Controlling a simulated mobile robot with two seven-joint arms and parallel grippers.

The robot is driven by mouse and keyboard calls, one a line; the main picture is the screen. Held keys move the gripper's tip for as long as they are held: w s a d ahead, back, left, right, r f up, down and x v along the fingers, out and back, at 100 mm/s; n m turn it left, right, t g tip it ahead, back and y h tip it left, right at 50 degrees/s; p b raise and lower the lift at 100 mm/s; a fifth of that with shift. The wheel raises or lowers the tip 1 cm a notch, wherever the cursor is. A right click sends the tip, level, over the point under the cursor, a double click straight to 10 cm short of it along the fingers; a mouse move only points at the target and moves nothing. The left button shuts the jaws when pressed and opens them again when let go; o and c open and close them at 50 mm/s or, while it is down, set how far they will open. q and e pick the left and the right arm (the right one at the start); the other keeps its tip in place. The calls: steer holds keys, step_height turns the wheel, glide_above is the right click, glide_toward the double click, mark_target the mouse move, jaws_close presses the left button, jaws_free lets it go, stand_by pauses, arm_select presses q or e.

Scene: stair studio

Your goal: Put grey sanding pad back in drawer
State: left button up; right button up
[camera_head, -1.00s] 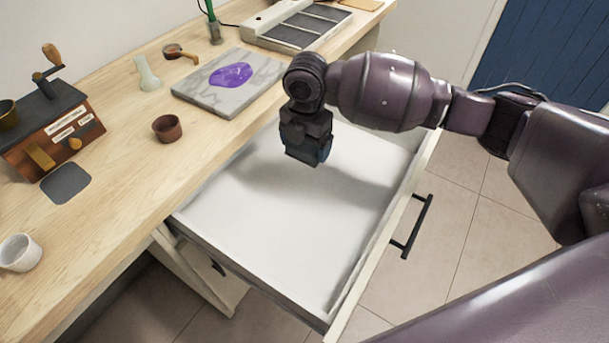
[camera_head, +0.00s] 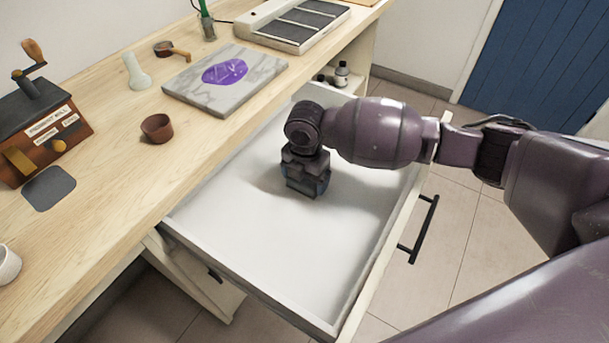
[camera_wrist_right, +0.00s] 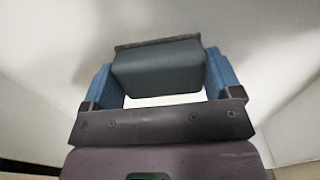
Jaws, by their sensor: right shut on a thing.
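The drawer (camera_head: 262,238) stands open below the worktop, its white floor bare apart from my gripper above it. My right gripper (camera_head: 304,192) points down inside the drawer's outline, low over the floor near its far half. In the right wrist view, its blue fingers (camera_wrist_right: 160,85) are shut on the grey sanding pad (camera_wrist_right: 158,72), a dark grey block with a rough edge. White drawer surface shows around the pad. I cannot tell whether the pad touches the floor. In the head view the pad is hidden by the gripper. My left gripper is not in view.
On the worktop (camera_head: 110,235) are a pigment mill (camera_head: 45,130), a dark square pad (camera_head: 48,188), a brown cup (camera_head: 157,128) and a marble slab (camera_head: 225,80) with purple pigment. Small bottles (camera_head: 341,75) stand beyond the drawer.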

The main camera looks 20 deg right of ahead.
steer(key=shift+r, duration=0.1)
steer(key=o, duration=0.7)
arm_select(q)
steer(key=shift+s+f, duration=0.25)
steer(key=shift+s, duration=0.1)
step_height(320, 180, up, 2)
steer(key=p, duration=0.2)
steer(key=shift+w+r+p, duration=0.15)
steer(key=shift+p, duration=0.25)
arm_select(e)
step_height(320, 180, up, 12)
steer(key=shift+r, duration=0.1)
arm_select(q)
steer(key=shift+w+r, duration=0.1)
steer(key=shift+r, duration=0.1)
